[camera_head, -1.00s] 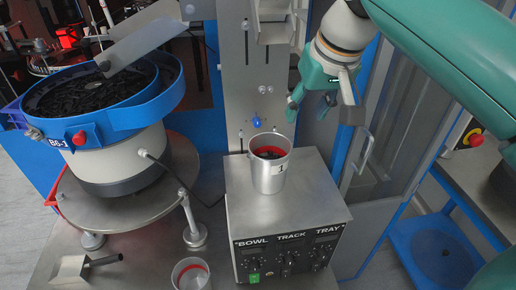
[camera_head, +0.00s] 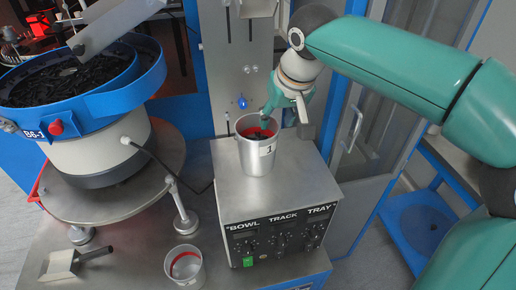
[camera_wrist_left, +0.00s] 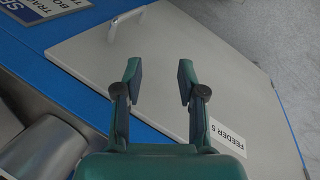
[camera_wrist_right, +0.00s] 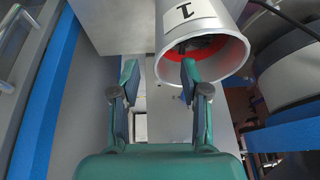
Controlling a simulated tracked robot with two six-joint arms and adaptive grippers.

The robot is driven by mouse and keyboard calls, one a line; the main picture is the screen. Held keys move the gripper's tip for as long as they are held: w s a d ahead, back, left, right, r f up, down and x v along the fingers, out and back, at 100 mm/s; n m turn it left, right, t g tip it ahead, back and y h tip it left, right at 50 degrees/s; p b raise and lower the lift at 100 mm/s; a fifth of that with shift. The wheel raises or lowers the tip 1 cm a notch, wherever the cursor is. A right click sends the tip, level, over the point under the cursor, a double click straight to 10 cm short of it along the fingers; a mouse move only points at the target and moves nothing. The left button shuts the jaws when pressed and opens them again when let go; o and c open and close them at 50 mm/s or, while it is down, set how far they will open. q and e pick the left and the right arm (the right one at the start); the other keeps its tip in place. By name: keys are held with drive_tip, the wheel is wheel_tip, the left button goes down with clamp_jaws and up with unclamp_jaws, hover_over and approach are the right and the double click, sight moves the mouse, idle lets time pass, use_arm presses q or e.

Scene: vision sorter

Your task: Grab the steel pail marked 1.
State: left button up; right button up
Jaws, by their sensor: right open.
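The steel pail marked 1 (camera_head: 257,158) stands upright on the grey control box, with a red band and dark pieces inside. In the right wrist view the pail (camera_wrist_right: 205,22) shows its mouth and the number 1. My right gripper (camera_head: 286,107) is open at the pail's right rear rim. In its wrist view the right gripper (camera_wrist_right: 160,75) has one finger across the pail's mouth and the other outside its rim; I cannot tell whether they touch it. My left gripper (camera_wrist_left: 160,72) is open and empty, over a grey panel, and out of the head view.
The control box (camera_head: 285,215) has knobs on its front. A second pail (camera_head: 185,265) stands low in front, beside a scoop (camera_head: 65,263). The blue-rimmed bowl feeder (camera_head: 95,125) is at left. A steel upright (camera_head: 243,60) rises behind the pail.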

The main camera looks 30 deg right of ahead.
sight(269, 133)
drive_tip(key=x, duration=0.4)
drive_tip(key=shift+w+a+f, duration=0.1)
drive_tip(key=shift+a+f, duration=0.15)
drive_tip(key=shift+f, duration=0.15)
clamp_jaws()
drive_tip(key=shift+r, duration=0.2)
